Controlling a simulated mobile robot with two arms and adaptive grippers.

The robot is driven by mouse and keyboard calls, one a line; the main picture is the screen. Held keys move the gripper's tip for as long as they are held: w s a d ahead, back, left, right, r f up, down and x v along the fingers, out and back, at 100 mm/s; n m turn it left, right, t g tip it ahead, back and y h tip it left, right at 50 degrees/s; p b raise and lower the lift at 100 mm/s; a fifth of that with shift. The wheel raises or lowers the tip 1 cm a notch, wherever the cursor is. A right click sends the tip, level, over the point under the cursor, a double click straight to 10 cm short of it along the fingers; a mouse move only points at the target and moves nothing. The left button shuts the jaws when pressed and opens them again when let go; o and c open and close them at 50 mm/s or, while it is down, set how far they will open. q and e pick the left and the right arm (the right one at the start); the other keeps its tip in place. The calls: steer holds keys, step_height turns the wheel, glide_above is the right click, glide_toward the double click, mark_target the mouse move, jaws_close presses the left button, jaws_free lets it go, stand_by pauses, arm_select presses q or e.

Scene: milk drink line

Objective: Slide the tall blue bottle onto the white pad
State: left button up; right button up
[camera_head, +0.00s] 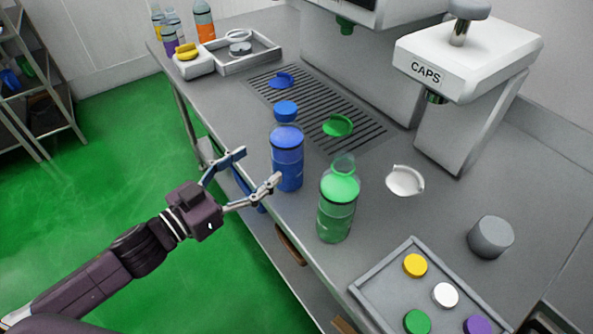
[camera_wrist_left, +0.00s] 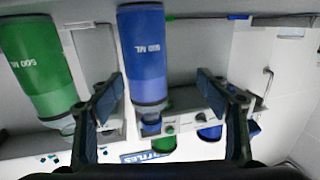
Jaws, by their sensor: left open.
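The tall blue bottle (camera_head: 287,165) stands upright near the counter's front edge, with a blue cap. It also shows upside down in the left wrist view (camera_wrist_left: 145,60). The white pad (camera_head: 405,180), a round piece with a raised curved rim, lies empty on the counter to the right of the bottle. My left gripper (camera_head: 258,166) is open and empty just left of the blue bottle, fingers pointing at it. In the left wrist view the bottle appears between the two fingers (camera_wrist_left: 160,92); whether either touches it I cannot tell. My right gripper is not in view.
A green bottle (camera_head: 337,205) stands close to the right of the blue one. Blue (camera_head: 281,80) and green (camera_head: 338,125) pads lie on the grate behind. A caps machine (camera_head: 465,60), grey cylinder (camera_head: 491,238) and cap tray (camera_head: 372,300) stand to the right.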

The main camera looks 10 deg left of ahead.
mark_target(274, 157)
arm_select(q)
steer(key=shift+s+d+r+h, duration=0.2)
steer(key=shift+d+r, duration=0.2)
steer(key=shift+d, duration=0.2)
steer(key=shift+s+d+r+h, duration=0.2)
steer(key=shift+d+r, duration=0.2)
steer(key=shift+d, duration=0.15)
steer(key=shift+w, duration=0.3)
steer(key=shift+x, duration=0.85)
steer(key=x, duration=0.2)
steer(key=shift+w+d+r, duration=0.1)
steer(key=shift+w+d, duration=0.15)
steer(key=shift+w, duration=0.1)
steer(key=shift+x, duration=1.2)
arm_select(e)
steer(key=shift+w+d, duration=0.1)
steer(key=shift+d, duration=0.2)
